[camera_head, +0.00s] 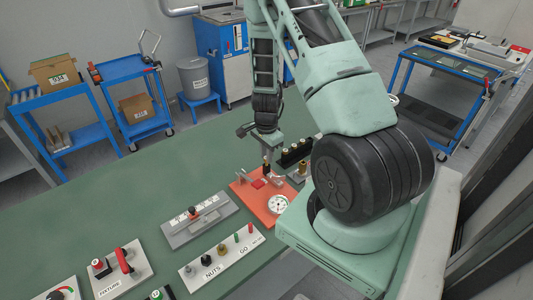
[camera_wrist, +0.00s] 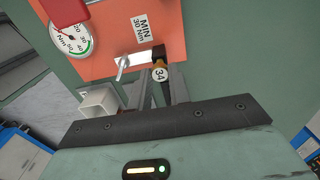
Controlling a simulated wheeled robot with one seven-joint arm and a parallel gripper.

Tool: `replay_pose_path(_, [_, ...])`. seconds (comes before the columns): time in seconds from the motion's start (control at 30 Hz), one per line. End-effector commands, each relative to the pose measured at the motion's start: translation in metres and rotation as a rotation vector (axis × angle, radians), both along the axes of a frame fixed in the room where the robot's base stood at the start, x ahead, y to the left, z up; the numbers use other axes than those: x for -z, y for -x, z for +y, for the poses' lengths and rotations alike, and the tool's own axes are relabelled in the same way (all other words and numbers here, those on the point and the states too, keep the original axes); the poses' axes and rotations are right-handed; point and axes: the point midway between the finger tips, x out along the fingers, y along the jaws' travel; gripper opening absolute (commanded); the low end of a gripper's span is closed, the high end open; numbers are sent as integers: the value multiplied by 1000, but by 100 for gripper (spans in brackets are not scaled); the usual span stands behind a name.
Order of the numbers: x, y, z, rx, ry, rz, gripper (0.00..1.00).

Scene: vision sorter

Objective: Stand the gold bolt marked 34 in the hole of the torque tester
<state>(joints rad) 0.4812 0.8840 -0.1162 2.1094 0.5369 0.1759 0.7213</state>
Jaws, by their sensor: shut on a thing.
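The torque tester (camera_head: 243,187) is an orange-red plate with a white dial gauge (camera_head: 278,203), on the green bench. It fills the top of the wrist view (camera_wrist: 190,18), with its "MIN 30 NM" label (camera_wrist: 143,25). My gripper (camera_wrist: 159,70) is shut on the gold bolt marked 34 (camera_wrist: 159,73), whose round 34 tag faces the wrist camera. A dark part of the bolt shows beyond the tag, over the tester's edge. In the head view my gripper (camera_head: 267,160) points down at the tester's back part. The hole is not clear; I cannot tell whether the bolt touches it.
A black rack (camera_head: 295,152) with several bolts stands just behind the tester. A grey fixture (camera_head: 200,218) lies to its left and a white nuts tray (camera_head: 222,258) in front. A silver lever (camera_wrist: 122,65) rises beside the bolt.

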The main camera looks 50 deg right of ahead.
Motion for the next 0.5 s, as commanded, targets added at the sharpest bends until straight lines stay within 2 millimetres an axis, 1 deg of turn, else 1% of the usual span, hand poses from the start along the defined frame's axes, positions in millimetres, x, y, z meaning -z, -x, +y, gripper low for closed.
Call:
replay_pose_path(0.2, [5, 0, 0, 0, 0, 0, 1])
replay_pose_path(0.47, [5, 0, 0, 0, 0, 0, 1])
replay_pose_path(0.5, [5, 0, 0, 0, 0, 0, 30])
